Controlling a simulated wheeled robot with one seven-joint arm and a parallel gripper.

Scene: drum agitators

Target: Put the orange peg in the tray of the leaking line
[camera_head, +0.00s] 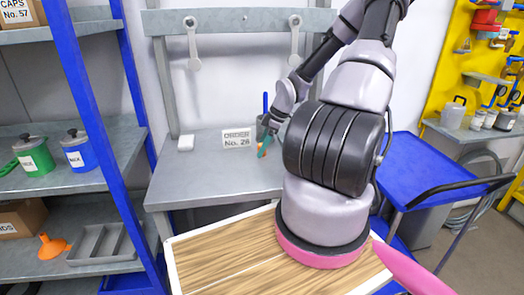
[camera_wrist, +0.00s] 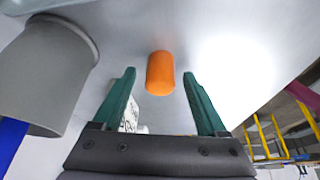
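The orange peg (camera_wrist: 160,74) shows in the wrist view, standing on a grey surface, between the tips of my two green fingers. My gripper (camera_wrist: 159,78) is open, with a clear gap on each side of the peg. In the head view my gripper (camera_head: 264,148) is low over the grey workbench (camera_head: 205,180), and only a small orange patch of the peg shows beside it. A grey divided tray (camera_head: 101,243) lies on the lower left shelf. I cannot tell from these frames which line leaks.
A grey cup (camera_wrist: 42,75) stands close to the left of my gripper in the wrist view. An order card (camera_head: 238,138) and a small white block (camera_head: 186,143) are on the bench. An orange funnel (camera_head: 51,247) is beside the divided tray. The bench's front left is clear.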

